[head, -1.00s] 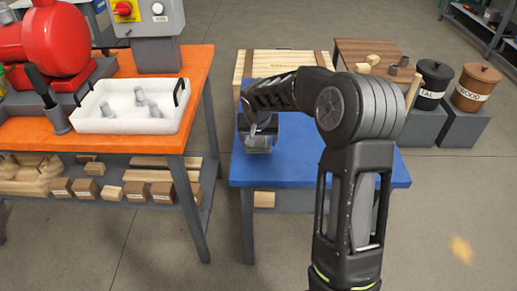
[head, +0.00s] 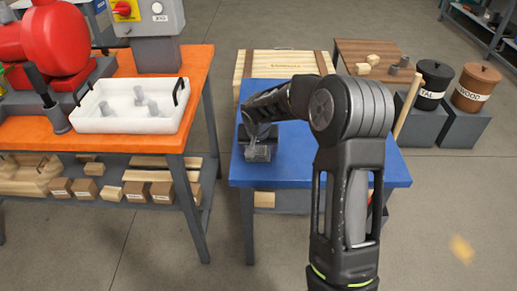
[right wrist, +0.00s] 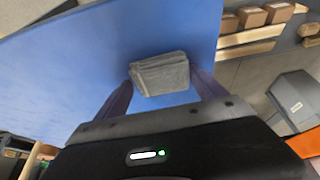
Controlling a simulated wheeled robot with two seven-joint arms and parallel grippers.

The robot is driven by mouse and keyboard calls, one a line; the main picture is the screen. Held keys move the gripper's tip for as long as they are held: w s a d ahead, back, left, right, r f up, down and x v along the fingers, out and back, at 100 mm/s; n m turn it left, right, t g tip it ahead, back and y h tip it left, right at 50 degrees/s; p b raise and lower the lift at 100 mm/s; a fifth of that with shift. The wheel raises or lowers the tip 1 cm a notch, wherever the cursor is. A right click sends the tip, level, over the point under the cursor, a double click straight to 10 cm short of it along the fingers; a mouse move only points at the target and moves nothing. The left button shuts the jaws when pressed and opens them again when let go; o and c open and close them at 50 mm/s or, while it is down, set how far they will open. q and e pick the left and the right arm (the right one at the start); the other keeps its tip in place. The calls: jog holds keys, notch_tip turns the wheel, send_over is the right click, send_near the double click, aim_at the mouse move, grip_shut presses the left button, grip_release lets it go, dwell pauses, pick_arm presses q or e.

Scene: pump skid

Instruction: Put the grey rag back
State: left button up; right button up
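The grey rag (right wrist: 160,74) is a folded, block-like bundle in the right wrist view, over the blue table top (right wrist: 70,75). My right gripper (right wrist: 161,78) has one finger at each side of the rag, and both fingertips appear to touch it. In the head view the rag (head: 258,153) shows small and grey under my right gripper (head: 258,141), at the left part of the blue table (head: 320,172). I cannot tell whether the rag touches the table top. My left gripper is not in view.
A wooden case (head: 285,64) stands at the table's back. An orange bench (head: 195,85) with a white tray (head: 130,120) is at the left. A black bin (head: 432,82) and a brown bin (head: 474,86) stand at the right. My forearm hides the table's middle; its front is clear.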

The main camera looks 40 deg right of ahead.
jog(key=o, duration=0.3)
jog(key=shift+o, duration=0.2)
jog(key=shift+r, duration=0.15)
jog(key=shift+r, duration=0.2)
jog(key=v, duration=1.1)
jog(key=shift+s+r+p, duration=0.15)
jog(key=shift+r+p, duration=0.15)
jog(key=shift+r, duration=0.05)
jog(key=shift+a, duration=0.1)
